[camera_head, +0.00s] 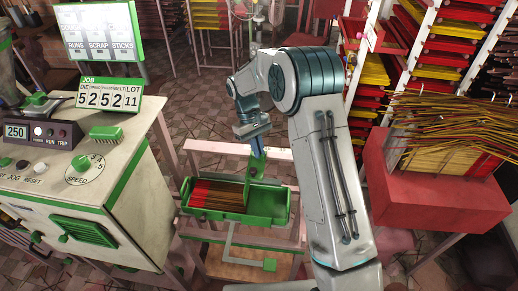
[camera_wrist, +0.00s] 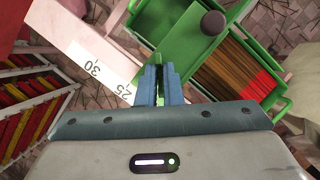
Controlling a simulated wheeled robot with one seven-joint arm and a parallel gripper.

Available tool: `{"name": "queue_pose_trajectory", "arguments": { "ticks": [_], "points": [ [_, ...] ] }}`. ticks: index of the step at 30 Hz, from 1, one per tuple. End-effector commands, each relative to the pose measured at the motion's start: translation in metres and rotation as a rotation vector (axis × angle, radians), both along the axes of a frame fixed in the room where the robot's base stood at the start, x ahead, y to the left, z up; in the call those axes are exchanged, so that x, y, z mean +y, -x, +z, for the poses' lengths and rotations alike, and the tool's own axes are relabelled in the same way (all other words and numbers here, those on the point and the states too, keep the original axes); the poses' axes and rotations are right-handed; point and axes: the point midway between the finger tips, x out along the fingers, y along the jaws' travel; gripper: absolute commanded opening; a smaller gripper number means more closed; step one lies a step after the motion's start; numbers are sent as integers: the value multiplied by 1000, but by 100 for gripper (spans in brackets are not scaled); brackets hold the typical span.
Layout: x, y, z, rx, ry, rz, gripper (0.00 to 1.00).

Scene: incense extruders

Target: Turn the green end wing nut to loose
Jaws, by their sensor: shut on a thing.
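My gripper (camera_head: 257,148) points down over the green tray (camera_head: 266,204) in the head view. In the wrist view its blue fingers (camera_wrist: 160,85) are shut on a narrow green piece (camera_wrist: 159,92), which appears to be a wing of the green end wing nut. The fingers hide most of it, so its turn angle cannot be told. An upright green plate (camera_head: 256,166) stands just below the fingertips in the head view. A dark round knob (camera_wrist: 213,23) sits on the green part beside the fingers.
A pale scale bar (camera_wrist: 88,62) marked 30 and 25 runs by the fingers. Brown and red sticks (camera_head: 215,195) lie in the tray. A control cabinet (camera_head: 75,200) stands left. A red block (camera_head: 440,185) with incense sticks stands right.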

Motion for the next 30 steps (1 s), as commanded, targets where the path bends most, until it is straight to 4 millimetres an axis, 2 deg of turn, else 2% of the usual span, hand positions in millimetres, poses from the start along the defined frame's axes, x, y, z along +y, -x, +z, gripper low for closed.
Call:
{"name": "queue_pose_trajectory", "arguments": {
  "ticks": [12, 30],
  "points": [
    [2, 0, 1, -4, -1, 238, 0],
    [2, 0, 1, -4, -2, 290, 0]
  ]
}}
